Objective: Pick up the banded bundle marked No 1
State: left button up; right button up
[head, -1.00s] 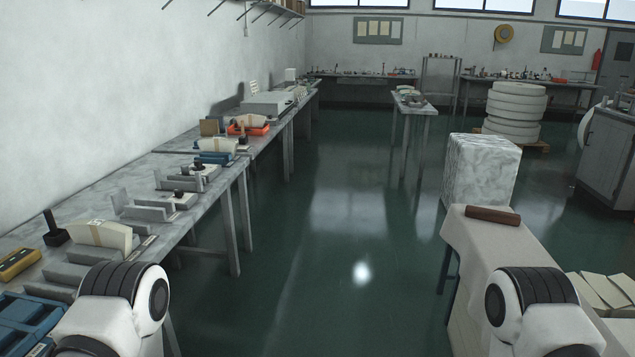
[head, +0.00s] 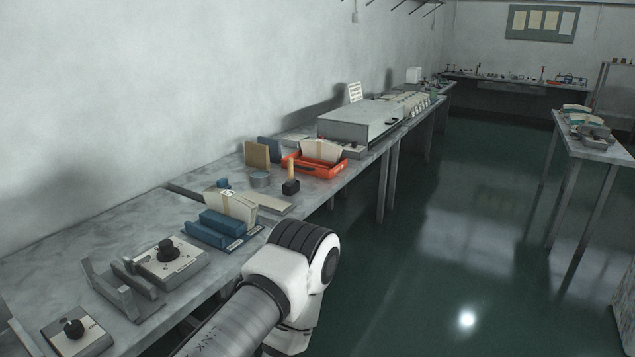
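A cream banded bundle (head: 236,207) stands upright in a blue holder (head: 207,229) on the long bench at the left. It carries a small white tag whose marking is too small to read. Another cream banded bundle (head: 322,150) sits in an orange tray (head: 331,165) farther along the bench. I cannot tell from the marks which bundle is No 1. My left arm is in the lower middle, in front of the bench edge, but its gripper is out of view. My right arm and gripper are not in view.
On the near bench are a grey angled fixture (head: 122,286) and boxes with black knobs (head: 169,260).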

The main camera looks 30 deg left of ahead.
aim_at(234, 205)
jog(key=i+u, duration=0.15)
jog(key=i, duration=0.35)
jog(key=i+l+u, duration=0.15)
jog(key=i, duration=0.4)
jog(key=i+l+u, duration=0.15)
jog(key=i, duration=0.35)
jog(key=i+l+u, duration=0.15)
jog(key=i, duration=0.35)
jog(key=l, duration=0.1)
